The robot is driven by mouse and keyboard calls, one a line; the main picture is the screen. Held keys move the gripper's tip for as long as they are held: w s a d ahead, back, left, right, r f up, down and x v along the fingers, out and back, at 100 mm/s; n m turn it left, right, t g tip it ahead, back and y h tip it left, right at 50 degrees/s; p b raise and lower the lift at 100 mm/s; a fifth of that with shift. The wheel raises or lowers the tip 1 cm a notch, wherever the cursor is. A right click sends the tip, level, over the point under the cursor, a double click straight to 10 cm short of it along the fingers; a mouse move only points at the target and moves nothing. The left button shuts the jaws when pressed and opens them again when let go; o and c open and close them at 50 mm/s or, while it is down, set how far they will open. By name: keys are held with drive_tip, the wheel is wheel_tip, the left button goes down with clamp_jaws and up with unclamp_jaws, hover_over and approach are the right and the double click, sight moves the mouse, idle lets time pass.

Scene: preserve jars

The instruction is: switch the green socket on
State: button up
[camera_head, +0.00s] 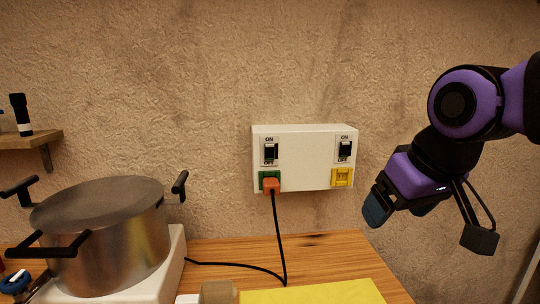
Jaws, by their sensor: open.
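A white socket box (305,160) is fixed to the wall above the table. The green socket (262,182) is at its lower left, with an orange plug (271,186) in it that covers part of it. Above it is a black rocker switch (270,152) between ON and OFF labels; I cannot tell which way it is tipped. A second switch (345,150) sits above the yellow socket (342,177) on the right. My gripper (396,212) is to the right of the box, below its level, apart from it. It is open, and nothing shows between its fingers.
A steel pot (105,235) with black handles stands on a white cooker (165,270) at the left. A black cable (279,240) hangs from the plug onto the wooden table (320,255). A yellow sheet (315,292) lies at the front. A small wall shelf (35,138) is far left.

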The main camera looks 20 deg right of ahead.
drive_tip(key=shift+w+r, duration=0.1)
drive_tip(key=shift+w, duration=0.05)
drive_tip(key=c, duration=0.7)
drive_tip(key=w, duration=0.1)
drive_tip(key=w+r+n, duration=0.1)
drive_tip(key=w+a+n, duration=0.1)
drive_tip(key=shift+w+r+y, duration=0.3)
drive_tip(key=shift+w+r, duration=0.1)
clamp_jaws()
drive_tip(key=w+a+r+n+y, duration=0.1)
drive_tip(key=w+n, duration=0.5)
drive_tip(key=w, duration=0.8)
drive_tip(key=w+a+r+n+t+y, duration=0.1)
drive_tip(key=w+n, duration=0.5)
drive_tip(key=w, duration=0.8)
wheel_tip(320, 180, up, 2)
drive_tip(key=shift+a+t+y, duration=0.2)
drive_tip(key=shift+t+y, duration=0.1)
drive_tip(key=shift+y, duration=0.2)
